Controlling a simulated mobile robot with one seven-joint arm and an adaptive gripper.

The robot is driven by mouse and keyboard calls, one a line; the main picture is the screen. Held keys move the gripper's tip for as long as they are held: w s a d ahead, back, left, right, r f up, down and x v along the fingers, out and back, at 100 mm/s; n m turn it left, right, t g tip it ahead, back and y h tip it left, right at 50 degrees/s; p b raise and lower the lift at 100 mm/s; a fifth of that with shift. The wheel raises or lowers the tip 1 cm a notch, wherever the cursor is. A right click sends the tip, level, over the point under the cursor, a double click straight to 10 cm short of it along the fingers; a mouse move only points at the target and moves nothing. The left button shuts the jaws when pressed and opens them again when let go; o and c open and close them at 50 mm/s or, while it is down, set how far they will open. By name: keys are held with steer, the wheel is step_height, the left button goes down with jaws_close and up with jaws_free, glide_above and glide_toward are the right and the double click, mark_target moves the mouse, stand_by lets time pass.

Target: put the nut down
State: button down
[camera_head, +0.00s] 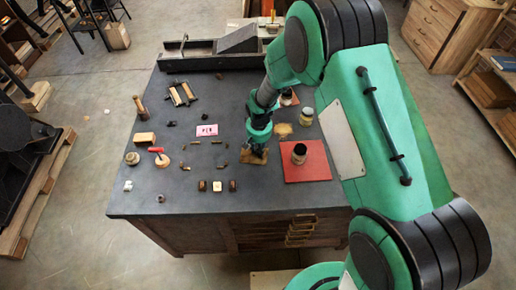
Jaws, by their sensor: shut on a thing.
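My gripper (258,151) points down over the middle-right of the dark worktable (215,100). It is low, at a small brown wooden piece (235,157), and I cannot tell whether it touches it. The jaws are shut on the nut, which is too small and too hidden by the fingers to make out. A small dark ring-like piece (161,198) lies apart at the table's front left.
Right of my gripper lies a red mat (312,171) with a dark-topped jar (299,152). Left are a pink card (207,130), several small dark pieces, and a red-handled tool (156,150). A dark tray (190,63) lies at the back. The front strip is mostly clear.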

steer(key=c, duration=1.5)
jaws_free()
steer(key=shift+f, duration=0.1)
steer(key=shift+c, duration=0.2)
step_height(320, 180, up, 12)
steer(key=s, duration=0.1)
steer(key=shift+s+d, duration=0.15)
steer(key=shift+s, duration=0.05)
